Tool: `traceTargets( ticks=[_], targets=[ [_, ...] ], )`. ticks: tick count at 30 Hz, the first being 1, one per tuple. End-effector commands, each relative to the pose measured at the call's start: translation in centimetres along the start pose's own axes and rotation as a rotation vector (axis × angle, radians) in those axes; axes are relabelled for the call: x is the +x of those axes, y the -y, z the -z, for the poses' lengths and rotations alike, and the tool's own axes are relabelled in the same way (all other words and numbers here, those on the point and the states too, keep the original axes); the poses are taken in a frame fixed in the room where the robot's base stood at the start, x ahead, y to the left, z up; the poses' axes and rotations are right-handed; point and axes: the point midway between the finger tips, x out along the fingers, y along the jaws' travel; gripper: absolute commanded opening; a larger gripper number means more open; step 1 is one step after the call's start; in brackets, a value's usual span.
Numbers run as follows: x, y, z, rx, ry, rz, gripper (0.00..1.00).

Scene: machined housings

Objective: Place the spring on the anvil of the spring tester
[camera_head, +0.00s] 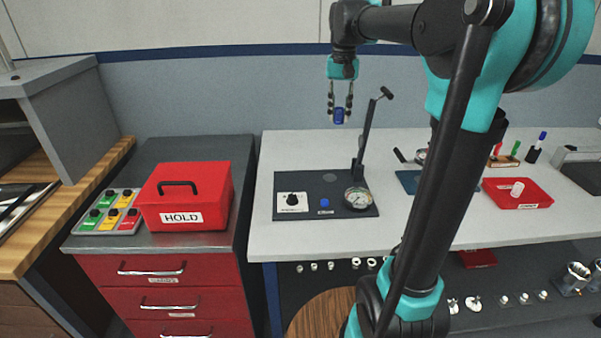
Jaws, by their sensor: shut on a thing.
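My gripper (340,114) hangs pointing down in the upper middle, with its fingers closed around a small blue piece, which looks like the spring (339,117). Its coils are too small to make out. The spring tester (291,179) stands on the pale bench below, with a dark flat base, a dial gauge (358,197), a knob on a white plate (292,201) and a tilted lever post (365,135). A small round blue spot (324,202) on the base may be the anvil; I cannot tell for sure. The spring appears apart from the base, higher in the picture.
The lever post rises close to the right of my gripper. A red HOLD box (184,203) and a button panel (108,213) sit on the left cabinet. A red tray (516,193) lies on the right bench. My arm hides part of the bench.

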Motion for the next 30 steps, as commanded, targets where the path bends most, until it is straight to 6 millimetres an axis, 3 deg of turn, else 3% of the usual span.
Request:
traceTargets(
  ticks=[5,21,30],
  targets=[
    [1.0,-0.2,0.1,0.011,0.0,0.0,0.0],
    [13.5,-0.2,0.1,0.011,0.0,0.0,0.0],
    [16.5,-0.2,0.1,0.011,0.0,0.0,0.0]
  ],
)
